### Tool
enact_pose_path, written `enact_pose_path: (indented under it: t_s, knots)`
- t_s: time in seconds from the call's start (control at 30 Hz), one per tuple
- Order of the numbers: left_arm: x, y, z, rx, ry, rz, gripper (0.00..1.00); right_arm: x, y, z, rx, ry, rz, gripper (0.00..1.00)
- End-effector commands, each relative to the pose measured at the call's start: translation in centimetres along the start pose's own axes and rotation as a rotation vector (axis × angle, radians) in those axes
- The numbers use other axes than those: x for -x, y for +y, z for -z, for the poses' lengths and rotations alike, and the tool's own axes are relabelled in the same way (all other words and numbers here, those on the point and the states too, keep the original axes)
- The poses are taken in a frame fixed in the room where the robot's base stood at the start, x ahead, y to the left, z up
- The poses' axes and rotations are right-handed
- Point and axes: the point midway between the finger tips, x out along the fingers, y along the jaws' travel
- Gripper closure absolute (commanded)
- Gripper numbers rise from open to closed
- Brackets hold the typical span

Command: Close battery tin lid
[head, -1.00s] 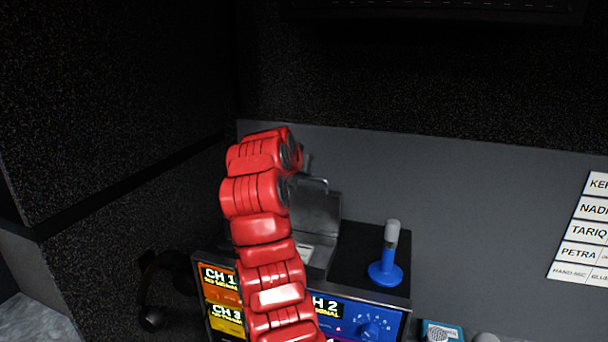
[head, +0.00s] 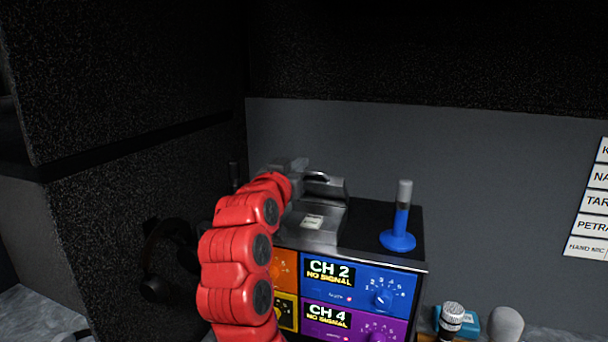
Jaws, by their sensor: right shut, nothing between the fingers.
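The grey metal battery tin (head: 325,238) sits on top of the channel rack, with a small white label (head: 312,222) on it. Its lid (head: 330,190), with a dark handle-like loop at its upper edge, is at the tin's back; its exact angle is hard to tell. My right arm, red and segmented, rises in front of the tin's left side. My right gripper (head: 297,166) is small, grey and shut, with nothing seen in it, at the lid's upper left edge. Whether it touches the lid is unclear. The arm hides the tin's left part. My left gripper is not in view.
A blue stand with a grey-topped post (head: 398,235) stands right of the tin on the rack (head: 385,258). A microphone (head: 452,318), a teal box (head: 470,322) and a grey rounded object (head: 506,323) are at lower right. A dark wall is at left.

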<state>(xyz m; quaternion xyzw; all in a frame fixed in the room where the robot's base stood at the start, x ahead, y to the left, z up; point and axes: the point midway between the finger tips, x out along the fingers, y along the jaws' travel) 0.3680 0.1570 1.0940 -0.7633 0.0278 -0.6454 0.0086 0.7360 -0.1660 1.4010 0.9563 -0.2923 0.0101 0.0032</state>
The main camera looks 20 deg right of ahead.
Motion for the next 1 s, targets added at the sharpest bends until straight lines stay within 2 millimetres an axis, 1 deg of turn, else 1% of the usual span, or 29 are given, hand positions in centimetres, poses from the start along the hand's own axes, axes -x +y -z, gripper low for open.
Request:
enact_pose_path:
  t_s: [0.03,0.23,0.4,0.5,0.6,0.7,0.8,1.0]
  knots:
    - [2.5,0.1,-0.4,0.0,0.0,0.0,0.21,0.7,-0.1,-2.2,0.003,0.042,0.0,1.0]
    - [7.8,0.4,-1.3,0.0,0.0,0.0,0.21,3.0,0.0,-4.5,0.002,0.236,0.001,1.0]
    - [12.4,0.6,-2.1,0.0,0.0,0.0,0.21,4.5,0.0,-7.0,0.005,0.394,-0.002,1.0]
    - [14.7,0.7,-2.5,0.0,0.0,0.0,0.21,5.1,0.0,-8.1,0.004,0.485,-0.002,1.0]
    - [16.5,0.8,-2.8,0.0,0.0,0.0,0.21,5.6,0.0,-9.0,-0.003,0.483,0.0,1.0]
    - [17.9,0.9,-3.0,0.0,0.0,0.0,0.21,5.9,0.0,-10.1,-0.001,0.481,-0.001,1.0]
    - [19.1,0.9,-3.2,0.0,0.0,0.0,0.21,6.0,0.0,-11.0,-0.001,0.48,-0.001,1.0]
    - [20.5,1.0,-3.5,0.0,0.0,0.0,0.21,6.0,0.0,-12.3,0.0,0.479,-0.002,1.0]
